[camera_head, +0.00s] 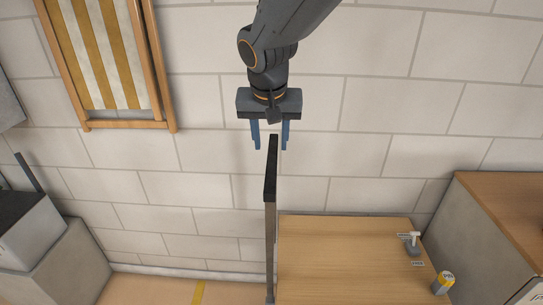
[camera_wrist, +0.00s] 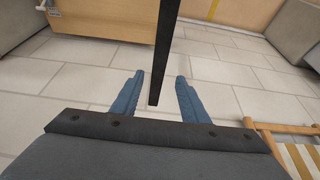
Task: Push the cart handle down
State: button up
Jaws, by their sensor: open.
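The cart has a flat wooden platform (camera_head: 345,260) and an upright handle (camera_head: 271,168) with a dark top bar at its left side. The handle's dark bar (camera_wrist: 166,50) also shows in the wrist view, running down between the two fingers in the picture. My gripper (camera_head: 270,143) is open, with its two blue fingers pointing down over the far end of the bar. The bar's end shows between the fingers (camera_wrist: 159,77) in the wrist view. I cannot tell whether any finger touches it.
A wooden cabinet (camera_head: 500,215) is at right. A folded striped chair (camera_head: 108,60) hangs on the block wall (camera_head: 390,100). Grey boxes (camera_head: 60,260) stand at lower left.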

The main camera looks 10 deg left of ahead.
aim_at(272, 159)
jog(key=p+x, duration=0.1)
jog(key=x, duration=0.6)
jog(key=shift+d+f, duration=0.1)
jog(key=shift+f, duration=0.15)
grip_shut()
